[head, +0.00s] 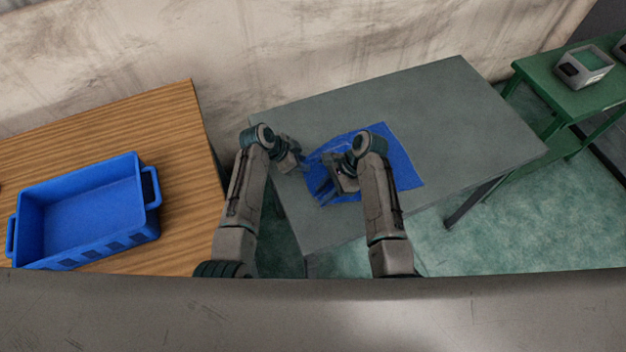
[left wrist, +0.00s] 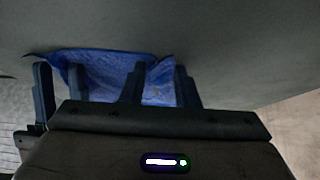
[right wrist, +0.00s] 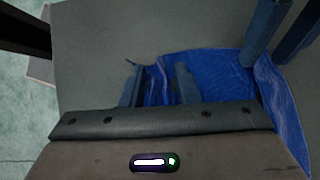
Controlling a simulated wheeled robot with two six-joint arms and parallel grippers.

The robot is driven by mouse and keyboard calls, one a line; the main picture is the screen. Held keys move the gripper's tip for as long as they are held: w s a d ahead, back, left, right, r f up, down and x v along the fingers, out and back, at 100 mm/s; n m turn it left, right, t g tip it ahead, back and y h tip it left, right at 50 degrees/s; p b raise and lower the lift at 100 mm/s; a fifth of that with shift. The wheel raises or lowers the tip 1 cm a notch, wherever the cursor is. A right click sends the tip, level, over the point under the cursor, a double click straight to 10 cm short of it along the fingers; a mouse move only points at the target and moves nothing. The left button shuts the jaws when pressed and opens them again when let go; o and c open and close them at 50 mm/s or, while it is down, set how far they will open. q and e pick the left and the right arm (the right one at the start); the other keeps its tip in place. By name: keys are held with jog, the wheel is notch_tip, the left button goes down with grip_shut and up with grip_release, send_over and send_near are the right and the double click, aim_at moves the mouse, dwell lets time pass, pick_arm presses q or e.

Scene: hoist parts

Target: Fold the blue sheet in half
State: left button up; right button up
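The blue sheet (head: 403,168) lies on the grey table, with its left part wrinkled and partly hidden by my right arm and gripper. My left gripper (head: 303,162) is at the sheet's left edge, with its fingers apart; the sheet (left wrist: 105,70) shows beyond and between them in the left wrist view. My right gripper (head: 325,190) is over the near left part of the sheet. Its fingers are apart in the right wrist view, with creased sheet (right wrist: 220,70) between and beside them. Whether either gripper touches the sheet is unclear.
The grey table (head: 440,95) is clear around the sheet. A wooden table (head: 150,120) with an empty blue crate (head: 150,190) stands at left. A green table (head: 560,100) with grey boxes (head: 585,66) stands at right. My grippers are close together.

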pick_arm(q)
jog(key=shift+s+d, duration=0.25)
jog(key=shift+s, duration=0.4)
jog(key=c, duration=0.5)
pick_arm(e)
jog(key=shift+w+a, duration=0.2)
jog(key=shift+w, duration=0.4)
jog(key=c, duration=0.5)
pick_arm(q)
grip_shut()
pick_arm(e)
jog(key=shift+f, duration=0.1)
grip_shut()
